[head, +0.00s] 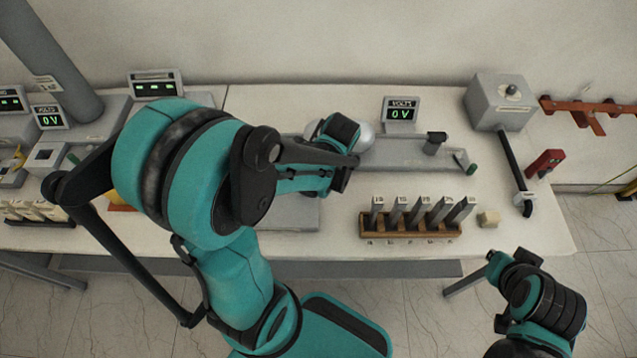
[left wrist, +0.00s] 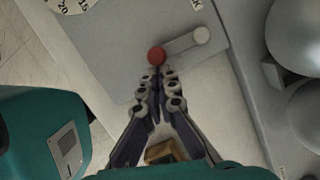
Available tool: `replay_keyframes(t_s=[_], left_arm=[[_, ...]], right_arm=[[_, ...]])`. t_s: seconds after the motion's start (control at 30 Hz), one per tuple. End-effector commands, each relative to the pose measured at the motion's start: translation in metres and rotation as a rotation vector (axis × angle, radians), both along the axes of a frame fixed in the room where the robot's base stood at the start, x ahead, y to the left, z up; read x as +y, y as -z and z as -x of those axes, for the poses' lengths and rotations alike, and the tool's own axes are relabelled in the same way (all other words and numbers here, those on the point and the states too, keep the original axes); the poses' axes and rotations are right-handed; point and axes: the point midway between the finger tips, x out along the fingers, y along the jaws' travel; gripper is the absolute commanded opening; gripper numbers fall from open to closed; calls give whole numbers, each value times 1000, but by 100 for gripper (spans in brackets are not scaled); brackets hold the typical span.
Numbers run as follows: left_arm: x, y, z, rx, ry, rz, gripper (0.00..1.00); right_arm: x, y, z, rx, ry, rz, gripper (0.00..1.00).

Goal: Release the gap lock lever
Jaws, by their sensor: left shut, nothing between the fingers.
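The lever is a short pale bar with a red ball knob (left wrist: 157,56) at one end and a round pale pivot (left wrist: 201,35) at the other. It lies on a grey plate beside large metal spheres (left wrist: 300,28) in the left wrist view. My left gripper (left wrist: 158,76) is shut and empty, its fingertips right at the red knob. I cannot tell whether they touch it. In the head view my left arm hides the lever and the left fingertips. My right gripper (head: 496,262) is off the table's front edge at the lower right; its fingers are unclear.
A wooden rack (head: 410,235) of upright grey plates and a small beige block (head: 488,218) stand at the table's front right. A display (head: 401,112) reads 0 V. A grey box (head: 500,102) with a black rod stands at the back right. A dial (left wrist: 70,6) shows near the lever.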

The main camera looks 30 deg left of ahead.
Motion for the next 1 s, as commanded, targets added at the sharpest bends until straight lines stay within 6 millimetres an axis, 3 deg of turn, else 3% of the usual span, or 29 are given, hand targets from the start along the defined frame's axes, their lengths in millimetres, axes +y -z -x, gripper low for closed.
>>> replay_keyframes(t_s=[0.2, 1.0], left_arm=[[7, 0, 7, -1, 121, 0, 0], [12, 0, 11, -1, 116, 0, 0]], right_arm=[[0, 2, 0, 0, 0, 0, 0], [0, 2, 0, 0, 0, 0, 0]])
